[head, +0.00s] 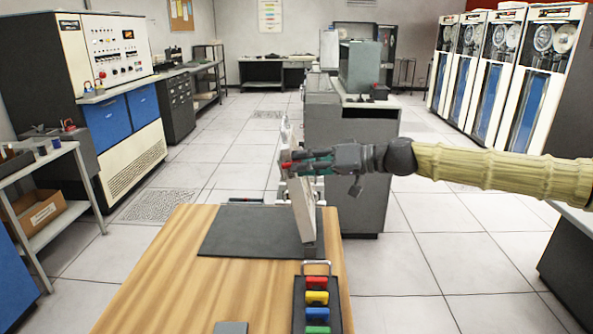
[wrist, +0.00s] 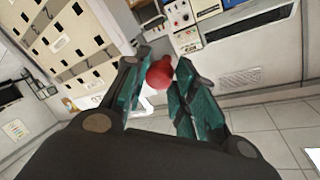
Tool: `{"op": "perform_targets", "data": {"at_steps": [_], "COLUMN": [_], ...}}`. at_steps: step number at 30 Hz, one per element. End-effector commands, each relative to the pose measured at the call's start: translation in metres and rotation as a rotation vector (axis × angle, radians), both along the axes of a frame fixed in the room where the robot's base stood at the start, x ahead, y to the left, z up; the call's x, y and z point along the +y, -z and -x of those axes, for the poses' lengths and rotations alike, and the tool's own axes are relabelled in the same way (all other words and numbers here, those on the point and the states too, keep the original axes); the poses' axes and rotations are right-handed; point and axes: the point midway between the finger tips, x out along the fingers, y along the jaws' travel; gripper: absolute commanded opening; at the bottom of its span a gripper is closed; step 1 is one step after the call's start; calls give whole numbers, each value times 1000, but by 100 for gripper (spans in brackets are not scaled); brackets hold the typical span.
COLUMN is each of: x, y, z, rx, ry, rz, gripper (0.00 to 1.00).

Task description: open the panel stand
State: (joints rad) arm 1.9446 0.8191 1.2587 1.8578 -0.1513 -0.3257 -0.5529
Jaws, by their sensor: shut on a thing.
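The panel stand (head: 304,212) is a pale, thin upright panel, seen nearly edge-on and tilted slightly, at the right side of a dark mat on the wooden table. In the wrist view, a cream panel with holes (wrist: 62,45) fills the upper left. My gripper (head: 288,164) reaches in from the right, at the upper part of the stand. In the wrist view, the teal fingers of my gripper (wrist: 163,66) are closed around a red round knob (wrist: 161,75). How the knob joins the stand is hidden.
The dark mat (head: 236,234) lies left of the stand on the wooden table (head: 160,285). A black tray with coloured blocks (head: 299,316) sits at the front right. A grey cabinet (head: 350,190) stands behind my gripper. The table's left part is clear.

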Motion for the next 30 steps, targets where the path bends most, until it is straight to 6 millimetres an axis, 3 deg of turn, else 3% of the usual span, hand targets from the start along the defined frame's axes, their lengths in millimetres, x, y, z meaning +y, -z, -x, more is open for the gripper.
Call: {"op": "perform_targets", "data": {"at_steps": [1, 15, 30], "x": [-6, -45, -60], "y": [13, 14, 16], "z": [-1, 0, 1], "rx": [8, 9, 10], "ry": [1, 0, -6], "rz": [7, 8, 10], "gripper": [0, 0, 0]}}
